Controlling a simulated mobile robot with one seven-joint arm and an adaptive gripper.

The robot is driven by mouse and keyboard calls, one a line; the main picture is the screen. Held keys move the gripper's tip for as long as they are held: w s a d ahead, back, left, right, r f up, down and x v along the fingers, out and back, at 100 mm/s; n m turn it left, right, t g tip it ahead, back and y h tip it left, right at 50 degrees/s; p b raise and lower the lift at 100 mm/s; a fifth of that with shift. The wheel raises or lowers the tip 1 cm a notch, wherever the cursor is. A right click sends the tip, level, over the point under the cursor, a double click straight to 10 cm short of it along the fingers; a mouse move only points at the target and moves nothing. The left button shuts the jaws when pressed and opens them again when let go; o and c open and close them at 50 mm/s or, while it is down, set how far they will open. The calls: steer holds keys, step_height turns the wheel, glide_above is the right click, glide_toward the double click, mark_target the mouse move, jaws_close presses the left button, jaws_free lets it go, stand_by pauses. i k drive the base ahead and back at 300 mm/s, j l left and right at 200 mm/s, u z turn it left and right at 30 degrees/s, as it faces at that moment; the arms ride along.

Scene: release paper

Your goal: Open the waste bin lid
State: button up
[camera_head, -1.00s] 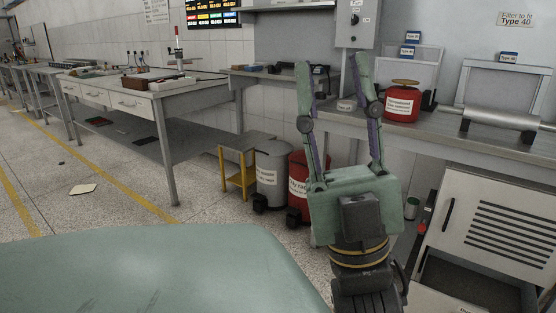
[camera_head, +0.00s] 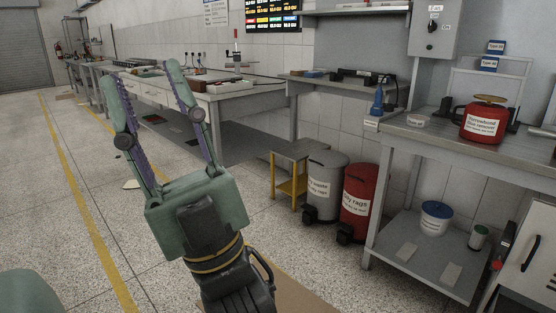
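Two lidded bins stand on the floor under the gap between the benches. The grey bin (camera_head: 324,190) has a label that seems to end in "waste", and a black pedal at its foot. The red bin (camera_head: 357,200) on its right is labelled as a rags bin and also has a black pedal (camera_head: 343,232). Both lids look shut. My gripper (camera_head: 174,76) is in front of me, left of the bins and apart from them. Its two green fingers are spread wide with nothing between them.
A yellow-legged stool (camera_head: 291,178) stands just left of the grey bin. The right bench (camera_head: 398,148) holds a red can (camera_head: 483,122) on top and a white tub (camera_head: 435,218) on its lower shelf. The floor before the bins looks clear.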

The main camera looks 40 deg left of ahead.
mark_target(330, 159)
steer(key=u, duration=1)
steer(key=i+l, duration=0.25)
steer(key=i, duration=0.25)
steer(key=i+l, duration=0.25)
steer(key=i, duration=0.3)
steer(key=i+l, duration=0.2)
steer(key=i, duration=0.3)
steer(key=i+l, duration=0.25)
steer(key=i, duration=0.25)
steer(key=i+l+z, duration=0.1)
steer(key=i+l, duration=0.15)
steer(key=i, duration=0.25)
steer(key=i+l, duration=0.2)
steer(key=i, duration=0.35)
steer(key=i+j, duration=0.25)
steer(key=i, duration=0.15)
